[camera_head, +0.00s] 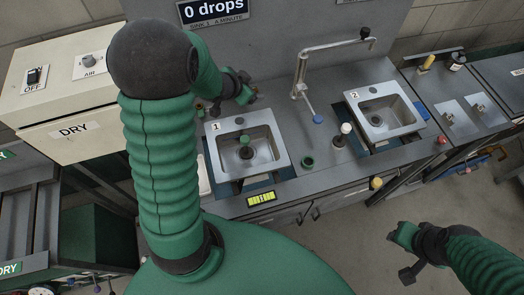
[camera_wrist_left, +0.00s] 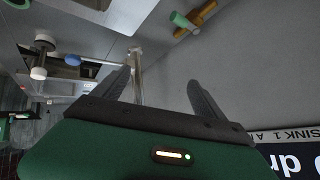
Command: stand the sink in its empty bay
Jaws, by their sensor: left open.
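Sink 1 (camera_head: 271,141) is a grey metal basin at the left of the bench, over a dark blue opening (camera_head: 262,186). A dark plunger-like piece with a green top (camera_head: 245,143) stands in it. Sink 2 (camera_head: 394,105) is at the right, with dark blue showing around its edges. I cannot tell how firmly either sink is seated. My left gripper (camera_head: 250,90) is open and empty above the back of sink 1; its two dark fingers also show apart in the left wrist view (camera_wrist_left: 160,84). My right gripper (camera_head: 397,238) is in front of the bench, its jaws unclear.
A tall faucet (camera_head: 301,75) with a blue-tipped handle (camera_head: 318,119) stands between the sinks. A green ring (camera_head: 308,162) and a white-topped knob (camera_head: 346,128) are on the bench. A cream DRY box (camera_head: 80,130) is at the left. Floor is open at the lower right.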

